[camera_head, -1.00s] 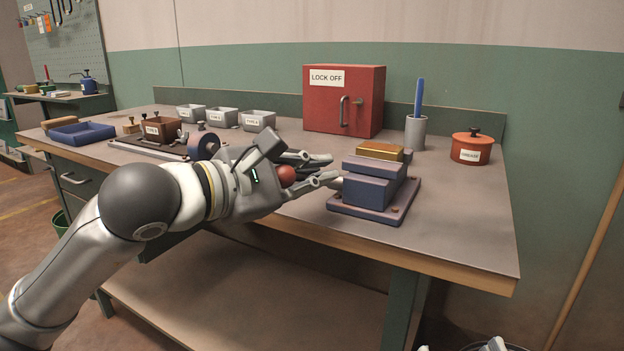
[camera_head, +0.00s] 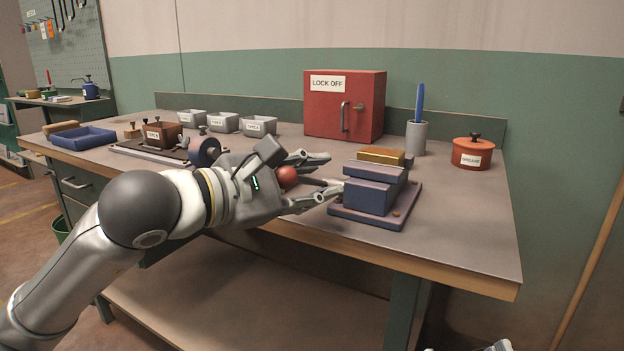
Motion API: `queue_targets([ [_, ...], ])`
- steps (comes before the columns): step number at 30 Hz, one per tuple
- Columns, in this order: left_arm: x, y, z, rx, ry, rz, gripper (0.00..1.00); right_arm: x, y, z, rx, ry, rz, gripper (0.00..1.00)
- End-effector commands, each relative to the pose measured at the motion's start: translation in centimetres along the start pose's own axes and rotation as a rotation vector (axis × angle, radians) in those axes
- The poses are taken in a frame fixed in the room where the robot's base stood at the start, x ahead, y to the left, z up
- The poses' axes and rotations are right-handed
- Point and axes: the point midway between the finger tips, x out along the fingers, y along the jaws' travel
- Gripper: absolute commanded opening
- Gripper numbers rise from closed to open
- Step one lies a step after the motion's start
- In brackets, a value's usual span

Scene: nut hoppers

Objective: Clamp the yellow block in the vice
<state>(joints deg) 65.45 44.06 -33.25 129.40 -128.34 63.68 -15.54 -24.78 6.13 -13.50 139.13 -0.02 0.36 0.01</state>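The blue-purple vice (camera_head: 371,197) stands on its base plate near the bench's front edge. The yellow block (camera_head: 381,155) sits at the top of the vice, behind the front jaw; its lower part is hidden, so I cannot tell whether the jaws touch it. A red ball knob (camera_head: 287,177) is left of the vice, with a dark rod to its right. My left gripper (camera_head: 333,173) points right toward the vice, its fingers spread above and below the knob and rod, apparently not closed on them. A small grey part at the bottom edge may be my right gripper; its state is unclear.
A red LOCK OFF box (camera_head: 344,115), a grey cup (camera_head: 416,138) with a blue-handled tool and an orange grease pot (camera_head: 472,153) stand behind the vice. Grey bins (camera_head: 258,125), a fixture and a blue tray (camera_head: 82,138) are left. The bench right of the vice is clear.

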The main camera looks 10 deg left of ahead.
Motion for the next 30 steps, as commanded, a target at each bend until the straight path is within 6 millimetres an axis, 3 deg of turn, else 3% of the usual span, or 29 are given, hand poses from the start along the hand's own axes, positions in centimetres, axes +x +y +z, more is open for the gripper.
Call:
queue_targets([
  [8,-1.0,0.1,-0.1,0.001,0.002,0.003,0.31,0.0,0.0,0.0,0.000,-0.002,0.001,0.84],
  [21,-9.3,-0.1,-0.1,0.002,0.004,0.001,0.31,0.0,0.0,0.0,0.000,-0.001,0.000,0.84],
  [30,-11.8,0.0,-0.1,0.000,0.001,0.000,0.31,0.0,0.0,0.0,0.000,-0.001,0.000,0.84],
])
